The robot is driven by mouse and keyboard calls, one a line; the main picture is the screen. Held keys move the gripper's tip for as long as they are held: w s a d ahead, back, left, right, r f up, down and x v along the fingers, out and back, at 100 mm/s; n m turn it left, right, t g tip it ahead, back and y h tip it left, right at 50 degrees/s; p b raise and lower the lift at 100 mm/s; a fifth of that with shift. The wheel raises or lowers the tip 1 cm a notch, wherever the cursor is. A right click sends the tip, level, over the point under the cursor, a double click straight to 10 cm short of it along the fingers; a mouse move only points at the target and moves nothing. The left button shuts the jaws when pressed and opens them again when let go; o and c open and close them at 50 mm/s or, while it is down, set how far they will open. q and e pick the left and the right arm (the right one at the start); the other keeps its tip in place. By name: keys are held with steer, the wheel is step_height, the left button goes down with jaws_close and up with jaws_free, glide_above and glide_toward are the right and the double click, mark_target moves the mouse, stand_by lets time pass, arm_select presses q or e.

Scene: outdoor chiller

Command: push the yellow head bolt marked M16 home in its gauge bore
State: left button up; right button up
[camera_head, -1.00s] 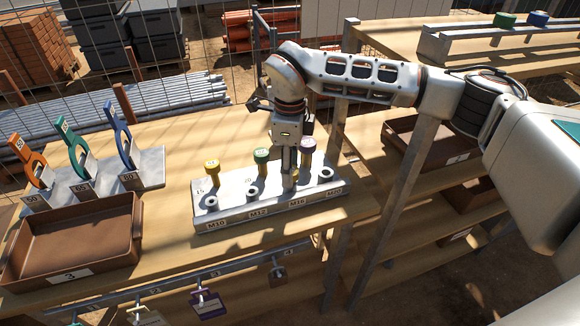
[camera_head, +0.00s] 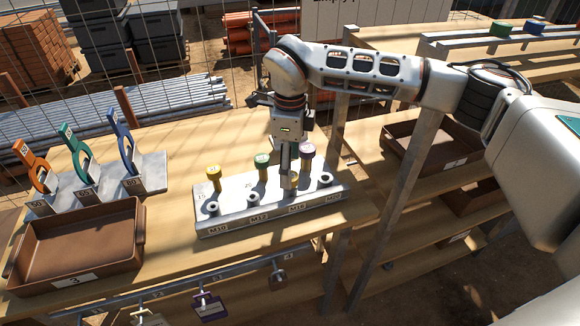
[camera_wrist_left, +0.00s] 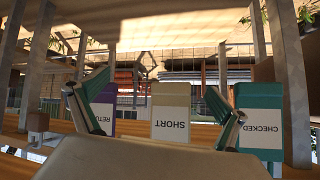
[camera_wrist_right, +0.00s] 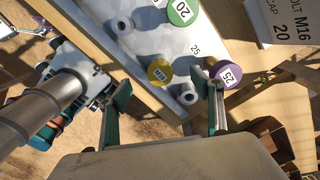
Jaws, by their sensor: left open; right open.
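The yellow head bolt marked M16 (camera_wrist_right: 160,72) stands at the front row of the gauge block (camera_head: 238,224), between neighbouring pale bushes. My right gripper (camera_wrist_right: 166,103) is open, its fingers apart, with the yellow head seen between and beyond them. In the head view my right gripper (camera_head: 288,188) is over the M16 label and hides most of that bolt. How deep the bolt sits cannot be told. A second yellow head bolt (camera_head: 214,173) stands at the block's back left, a green one (camera_head: 262,161) and a purple one (camera_head: 307,150) farther right. My left gripper (camera_wrist_left: 152,115) is open and empty.
A brown tray (camera_head: 75,245) and upright coloured gauges (camera_head: 75,150) stand left of the block. Tags hang from a rail (camera_head: 180,288) at the bench's front. The left wrist view shows several labelled boxes (camera_wrist_left: 171,108). Bare bench (camera_head: 170,200) lies between tray and block.

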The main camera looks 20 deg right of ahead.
steer(key=shift+r, duration=1.95)
